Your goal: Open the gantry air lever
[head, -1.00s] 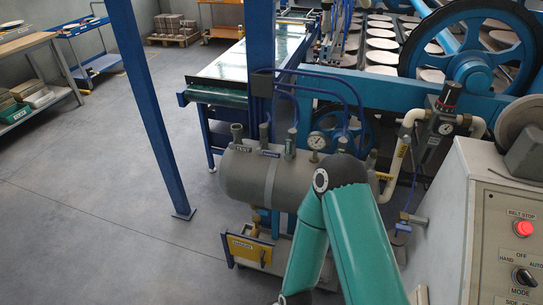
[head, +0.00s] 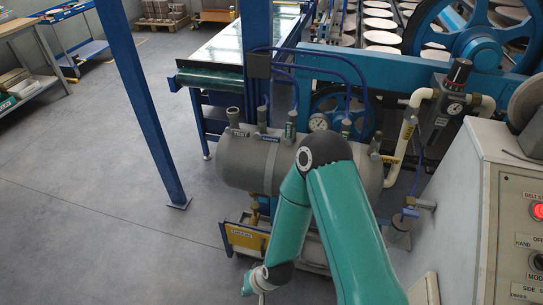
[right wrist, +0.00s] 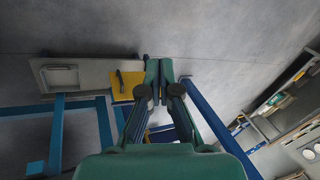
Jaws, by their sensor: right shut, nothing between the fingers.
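The grey air tank (head: 235,168) stands in the middle of the head view, with several valves and a gauge (head: 318,122) on top. Small tags mark its fittings; I cannot read them well enough to tell which is the gantry air lever. A yellow label plate (head: 245,238) sits low in front of the tank. My right arm's elbow covers part of the tank, and its wrist hangs at the lower left of the arm. In the right wrist view my right gripper (right wrist: 161,70) is shut and empty, beside a yellow plate (right wrist: 127,84) with a dark handle. My left gripper is not in view.
A blue post (head: 145,115) stands left of the tank. A control cabinet (head: 465,190) is at the right. Cream pipes with a regulator (head: 440,115) run between them. Open grey floor (head: 80,190) lies at the left.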

